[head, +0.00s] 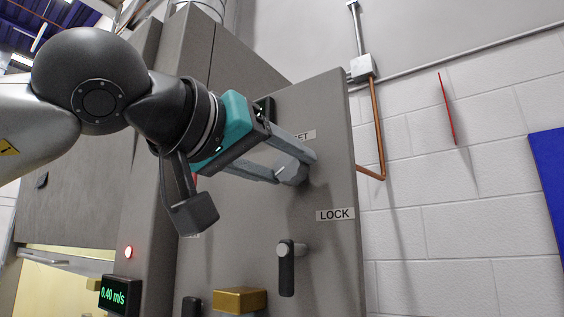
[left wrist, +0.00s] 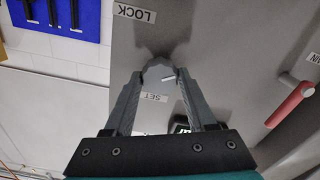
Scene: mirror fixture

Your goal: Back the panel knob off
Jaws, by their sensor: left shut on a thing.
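The grey panel knob (head: 291,173) sits on the grey cabinet panel (head: 330,120), below a label partly hidden by my gripper. My left gripper (head: 300,169) reaches in from the left with its fingers on either side of the knob, shut on it. In the left wrist view the knob (left wrist: 158,71) sits between the fingertips, with a short white mark on it near the right fingertip. The SET label (left wrist: 154,97) and LOCK label (left wrist: 134,13) appear upside down there. My right gripper is in neither view.
A black lever handle (head: 286,270) stands out below the knob, near the LOCK label (head: 335,214). A brass-coloured block (head: 240,299) and a lit display (head: 119,295) are lower left. A red handle (left wrist: 291,104) shows in the wrist view. A copper pipe (head: 377,125) runs on the wall.

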